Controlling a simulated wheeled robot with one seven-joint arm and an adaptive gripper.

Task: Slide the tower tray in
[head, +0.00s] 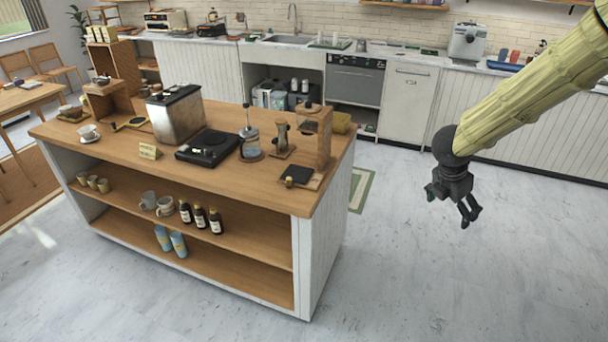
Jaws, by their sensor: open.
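A wooden tower (324,142) stands at the right end of the cart's wooden top (90,152). It has a clear vessel (308,118) near its top. At its foot a flat wooden board (318,181) reaches toward the near right edge of the top, with a small dark square piece (297,174) on it. I cannot tell for certain which part is the tray or how far it sticks out. My gripper (470,219) is open and empty. It hangs fingers down over the floor, right of the cart and well apart from the tower.
Left of the tower stand a hand grinder (281,138), a French press (250,142), a black hot plate (208,146) and a steel box (175,115). Grey floor (430,285) right of the cart is clear. A kitchen counter runs behind.

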